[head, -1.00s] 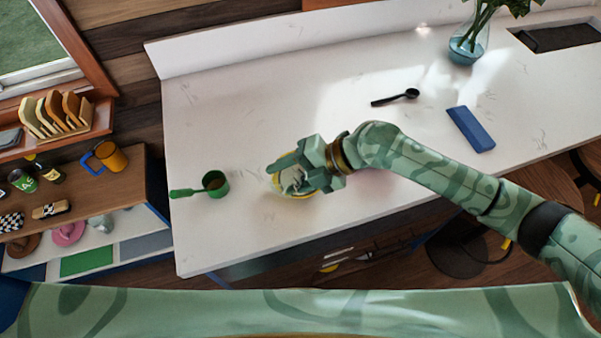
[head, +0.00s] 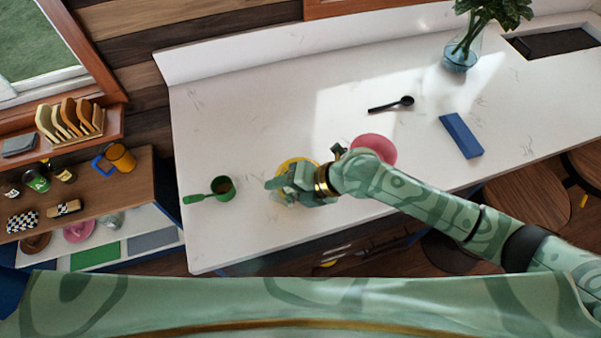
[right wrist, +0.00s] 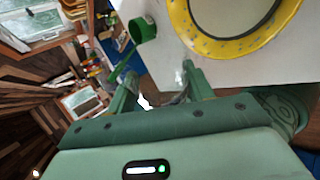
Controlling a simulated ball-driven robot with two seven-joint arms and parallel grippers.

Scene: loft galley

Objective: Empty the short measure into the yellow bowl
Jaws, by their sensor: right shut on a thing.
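My right gripper (head: 278,185) is over the near-left part of the counter, at the yellow bowl (head: 299,161), hiding much of it. In the right wrist view the bowl's speckled yellow rim (right wrist: 222,52) shows beyond the fingers, with a pale inside. The gripper (right wrist: 158,92) is shut on a small pale, shiny thing (right wrist: 180,88), largely hidden; I cannot tell its shape or whether it is the short measure. A green measure (head: 223,187) with a long handle and brown contents stands upright left of the gripper, apart from it. My left gripper is not in view.
A pink bowl (head: 375,147) sits partly behind my right arm. The counter's (head: 235,110) back left is clear.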

